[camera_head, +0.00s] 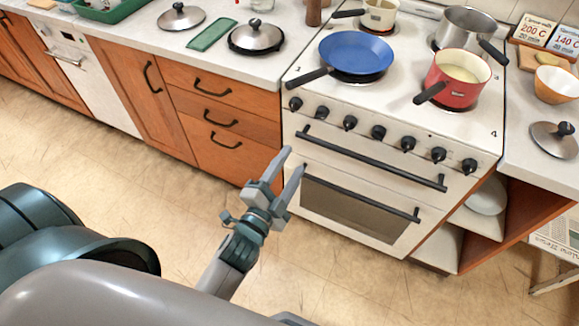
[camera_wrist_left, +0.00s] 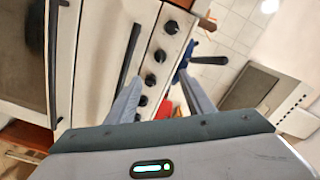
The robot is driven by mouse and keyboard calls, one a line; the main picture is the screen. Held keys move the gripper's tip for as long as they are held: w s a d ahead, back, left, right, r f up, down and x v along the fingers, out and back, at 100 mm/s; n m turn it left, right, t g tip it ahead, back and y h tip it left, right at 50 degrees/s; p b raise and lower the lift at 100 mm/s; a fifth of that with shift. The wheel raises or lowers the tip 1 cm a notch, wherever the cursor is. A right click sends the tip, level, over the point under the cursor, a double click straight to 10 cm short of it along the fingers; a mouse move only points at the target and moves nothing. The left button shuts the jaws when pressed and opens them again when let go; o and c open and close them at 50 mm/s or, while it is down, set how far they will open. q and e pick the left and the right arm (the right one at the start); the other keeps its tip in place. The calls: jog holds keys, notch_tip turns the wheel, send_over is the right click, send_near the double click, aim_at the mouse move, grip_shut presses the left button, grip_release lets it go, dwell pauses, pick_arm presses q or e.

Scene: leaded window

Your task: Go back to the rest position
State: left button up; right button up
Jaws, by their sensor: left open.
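My left gripper (camera_head: 288,165) is open and empty in the head view, held out in front of the stove. Its two fingers point up toward the oven front and nothing lies between them. In the left wrist view the gripper's fingers (camera_wrist_left: 160,85) stand apart, with the stove's knobs and handle bar behind them. My right gripper is not in view.
The white stove (camera_head: 335,150) carries a blue pan (camera_head: 357,52), a red pot (camera_head: 458,78), a steel pot (camera_head: 466,28) and a small cream pan (camera_head: 380,14). Wooden drawers (camera_head: 225,118) stand left of it. The floor (camera_head: 110,185) is clear.

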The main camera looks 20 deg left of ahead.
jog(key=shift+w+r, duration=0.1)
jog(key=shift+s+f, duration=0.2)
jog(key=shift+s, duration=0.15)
pick_arm(q)
jog(key=s+d+f+n+g+h, duration=0.1)
jog(key=s+d+f+n+g, duration=0.15)
jog(key=f, duration=1.35)
jog(key=s+d+f+n+g, duration=0.1)
jog(key=s+f+n+g, duration=0.25)
jog(key=f, duration=1.15)
jog(key=s+a+f+n+g, duration=0.1)
jog(key=s+f+n+g, duration=0.2)
jog(key=s+f, duration=1.5)
notch_tip(320, 180, down, 2)
jog(key=g, duration=0.2)
jog(key=shift+a+f+n+g, duration=0.25)
jog(key=shift+a+n+g, duration=0.1)
jog(key=shift+n+g, duration=0.05)
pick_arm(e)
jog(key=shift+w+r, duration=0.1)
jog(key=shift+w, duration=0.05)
